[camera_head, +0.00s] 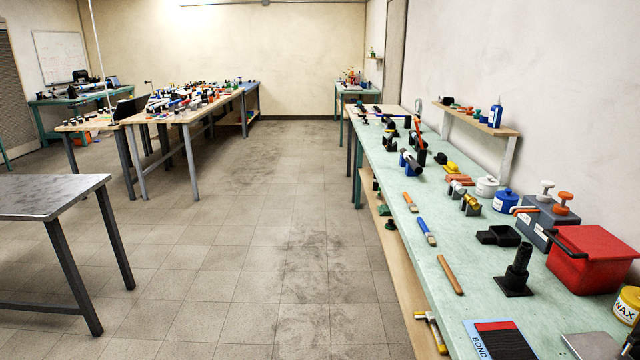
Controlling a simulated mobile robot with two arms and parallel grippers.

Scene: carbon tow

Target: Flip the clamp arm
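Neither of my grippers shows in the head view. I cannot tell for sure which object is the clamp. On the long pale green bench (395,178) at the right, a black piece with an upright orange arm (419,132) stands toward the far half. A blue and black device (410,162) sits just in front of it.
A red box (592,258) with a black handle, a black stand (516,272), a yellow wax tub (627,305) and several hand tools crowd the bench. A small shelf (480,123) stands behind. A metal table (50,196) is at left. The tiled floor (240,240) between is clear.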

